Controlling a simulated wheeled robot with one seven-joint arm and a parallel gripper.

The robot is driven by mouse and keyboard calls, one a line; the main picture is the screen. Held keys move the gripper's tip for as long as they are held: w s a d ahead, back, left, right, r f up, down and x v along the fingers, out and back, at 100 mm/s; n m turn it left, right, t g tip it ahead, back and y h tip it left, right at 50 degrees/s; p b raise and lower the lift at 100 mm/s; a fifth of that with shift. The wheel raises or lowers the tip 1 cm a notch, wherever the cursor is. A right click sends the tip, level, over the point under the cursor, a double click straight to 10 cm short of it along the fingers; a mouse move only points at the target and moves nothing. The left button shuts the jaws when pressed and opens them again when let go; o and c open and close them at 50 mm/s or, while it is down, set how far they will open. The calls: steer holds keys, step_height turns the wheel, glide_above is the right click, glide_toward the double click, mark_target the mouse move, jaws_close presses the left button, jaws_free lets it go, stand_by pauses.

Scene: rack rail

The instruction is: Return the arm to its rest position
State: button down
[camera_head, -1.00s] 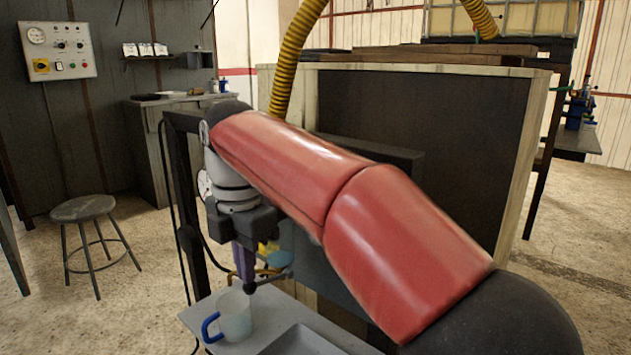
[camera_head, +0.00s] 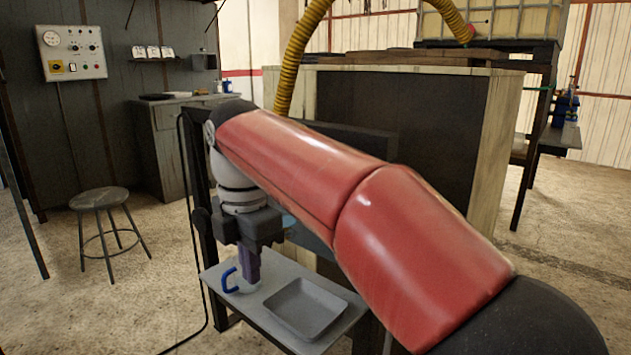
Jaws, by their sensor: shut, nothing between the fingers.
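My red arm crosses from the lower right to the upper left, its wrist hanging down at the left. My gripper (camera_head: 252,279), with purple fingers, points down and is shut with nothing in it. It appears in front of a pale mug with a blue handle (camera_head: 229,283), hiding much of the mug's body. I cannot tell how far apart they are. The mug is on a grey shelf (camera_head: 272,334).
A shallow grey tray (camera_head: 303,308) lies on the shelf right of the mug. A dark, wood-framed panel (camera_head: 445,125) stands behind my arm. A stool (camera_head: 99,199) is at left, with a workbench (camera_head: 165,150) behind it.

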steer(key=s+d+f+m+t, duration=0.1)
steer(key=s+d+f+m, duration=0.3)
steer(key=d+m, duration=0.4)
steer(key=s+d+f+m+t, duration=0.2)
steer(key=s+d+f+m, duration=0.3)
steer(key=d+m, duration=0.3)
steer(key=s+d+f+m+t, duration=0.2)
steer(key=s+d+f+m, duration=0.3)
steer(key=d+m, duration=0.4)
steer(key=shift+m, duration=1.1)
steer(key=shift+w, duration=0.1)
